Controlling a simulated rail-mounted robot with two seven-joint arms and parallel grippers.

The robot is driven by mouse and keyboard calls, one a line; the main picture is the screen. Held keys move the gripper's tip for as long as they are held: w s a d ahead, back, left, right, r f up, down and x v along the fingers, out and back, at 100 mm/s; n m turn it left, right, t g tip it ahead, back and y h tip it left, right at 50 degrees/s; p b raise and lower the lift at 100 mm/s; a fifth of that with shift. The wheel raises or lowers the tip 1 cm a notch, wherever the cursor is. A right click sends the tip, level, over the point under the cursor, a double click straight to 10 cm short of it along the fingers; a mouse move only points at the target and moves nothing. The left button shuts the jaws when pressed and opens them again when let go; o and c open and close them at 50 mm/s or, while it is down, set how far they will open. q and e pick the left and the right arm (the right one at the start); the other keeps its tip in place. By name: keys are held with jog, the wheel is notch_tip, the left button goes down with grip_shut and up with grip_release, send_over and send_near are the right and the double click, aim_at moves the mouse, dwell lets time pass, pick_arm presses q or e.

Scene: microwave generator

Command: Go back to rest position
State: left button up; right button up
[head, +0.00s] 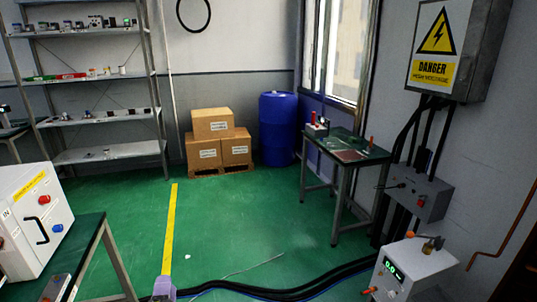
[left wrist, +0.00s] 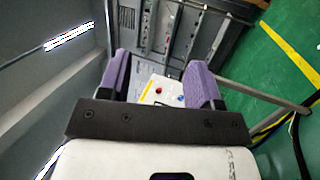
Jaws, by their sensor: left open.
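My left gripper (head: 163,289) shows only as a purple fingertip at the bottom edge of the head view. In the left wrist view its two purple fingers (left wrist: 159,68) stand wide apart with nothing held between them. A white box (head: 27,222) with a black handle and red and blue knobs stands at the left of the head view. A white panel with a red knob (left wrist: 158,91) shows beyond the open fingers in the left wrist view, apart from them. My right gripper is in neither view.
A green-topped table (head: 92,232) is at lower left. A white unit with a lit display (head: 407,268) is at lower right, with black cables (head: 300,292) along the floor. A small table (head: 350,150), blue barrel (head: 277,128) and cartons (head: 212,124) stand farther back. The green floor (head: 230,220) between is mostly clear.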

pick_arm(q)
jog(key=s+d+f+m+g+h, duration=0.1)
jog(key=s+d+m+g+h, duration=0.3)
jog(key=m, duration=0.5)
jog(key=s+d+f+m+g+h, duration=0.1)
jog(key=d+m+g+h, duration=0.2)
jog(key=d+m+h, duration=0.4)
jog(key=s+a+f+m+g+y+p, duration=0.1)
jog(key=s+f+m+g+y, duration=0.2)
jog(key=s, duration=0.8)
jog(key=s+a+f+m+g+y+p, duration=0.1)
jog(key=s+f+g, duration=0.4)
jog(key=s, duration=0.7)
jog(key=s+a+f+m+g+y+p, duration=0.15)
jog(key=s+f, duration=0.35)
jog(key=s, duration=0.6)
notch_tip(320, 180, up, 38)
jog(key=p, duration=3.8)
jog(key=shift+d+m+g, duration=0.35)
jog(key=shift+g, duration=0.1)
jog(key=shift+f, duration=0.1)
